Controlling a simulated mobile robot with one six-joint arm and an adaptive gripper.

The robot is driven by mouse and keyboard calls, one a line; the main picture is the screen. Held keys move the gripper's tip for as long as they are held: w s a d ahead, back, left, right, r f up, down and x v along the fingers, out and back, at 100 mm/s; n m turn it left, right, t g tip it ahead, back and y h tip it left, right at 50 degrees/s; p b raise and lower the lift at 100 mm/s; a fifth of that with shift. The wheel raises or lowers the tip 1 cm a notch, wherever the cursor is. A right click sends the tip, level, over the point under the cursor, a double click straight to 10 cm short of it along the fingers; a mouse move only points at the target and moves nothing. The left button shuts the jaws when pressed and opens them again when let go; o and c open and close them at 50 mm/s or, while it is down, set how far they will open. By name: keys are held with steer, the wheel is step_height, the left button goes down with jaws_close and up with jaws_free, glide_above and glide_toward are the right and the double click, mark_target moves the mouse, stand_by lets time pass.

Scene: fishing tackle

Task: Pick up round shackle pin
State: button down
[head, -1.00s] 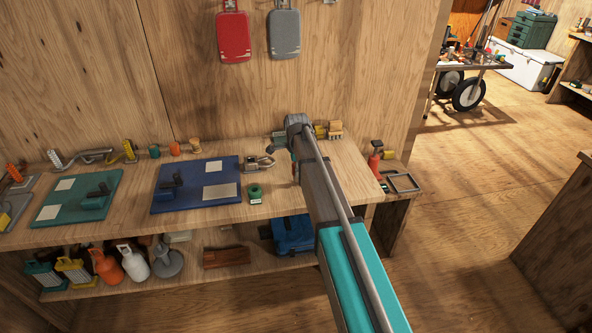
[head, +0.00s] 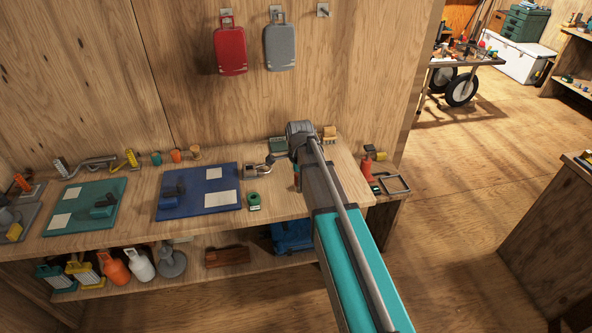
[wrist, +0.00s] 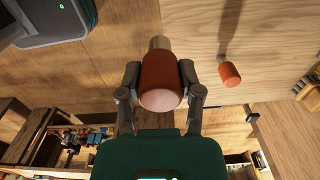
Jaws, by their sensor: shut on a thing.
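My gripper (wrist: 160,88) is shut in the wrist view, its two grey fingers on either side of a red round piece (wrist: 160,75). This piece has a pale rounded near end and a narrower tan part at its far end. I take it for the round shackle pin, though its marks are not clear. In the head view my arm hides the fingers and the held piece. A silver shackle-like metal piece (head: 258,170) lies on the workbench just left of my arm's end.
The workbench (head: 285,200) carries a blue board (head: 222,177), a teal board (head: 88,212) and a small green cylinder (head: 254,201). A red cylinder (head: 367,170) and an open frame (head: 395,184) sit at its right. A similar red piece (wrist: 229,74) shows in the wrist view.

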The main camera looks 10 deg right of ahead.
steer(key=shift+s+r+p, duration=0.15)
steer(key=shift+s+r, duration=0.15)
steer(key=shift+s, duration=0.3)
steer(key=shift+s+r+p, duration=0.15)
steer(key=shift+s+r, duration=0.1)
steer(key=shift+s, duration=0.3)
steer(key=w+a+f+b, duration=0.3)
steer(key=w+a, duration=0.8)
steer(key=a, duration=0.4)
steer(key=shift+w+a, duration=0.15)
steer(key=shift+a, duration=0.25)
steer(key=shift+f, duration=0.2)
steer(key=shift+f+b, duration=3.05)
steer(key=shift+b, duration=0.15)
steer(key=shift+f, duration=0.25)
stand_by(1.3)
